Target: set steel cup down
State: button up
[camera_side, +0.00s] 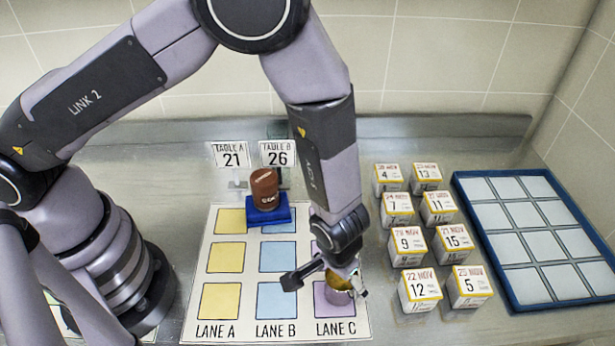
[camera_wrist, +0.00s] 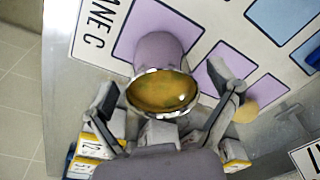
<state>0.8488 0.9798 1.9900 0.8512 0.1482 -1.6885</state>
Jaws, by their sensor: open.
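The steel cup (camera_side: 339,294) stands on the front purple square (camera_side: 322,308) of lane C, partly hidden by my gripper in the side view. In the wrist view the cup (camera_wrist: 158,52) reflects purple, and its round mouth shows a golden-brown content. My gripper (camera_side: 326,284) is open at the cup. In the wrist view its fingers (camera_wrist: 170,95) spread to either side of the rim, with gaps between them and the cup.
The lane mat (camera_side: 205,270) has yellow, blue and purple squares. A brown bottle (camera_side: 264,188) sits in a blue holder (camera_side: 268,214) at the back of lane B. Several date-labelled boxes (camera_side: 419,290) stand to the right, beside a blue-rimmed tray (camera_side: 510,290).

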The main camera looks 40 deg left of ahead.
jog(key=shift+r, duration=0.1)
notch_tip(320, 180, up, 12)
jog(key=s, duration=0.1)
jog(key=w+a+r+t, duration=0.2)
jog(key=a+r, duration=1.3)
jog(key=r, duration=0.2)
jog(key=s+a+r+t, duration=0.1)
jog(key=s+a+r, duration=0.3)
jog(key=s+a, duration=0.3)
jog(key=s+a+r+t, duration=0.1)
jog(key=s+a+r, duration=0.4)
jog(key=s+a, duration=0.2)
jog(key=shift+s, duration=0.2)
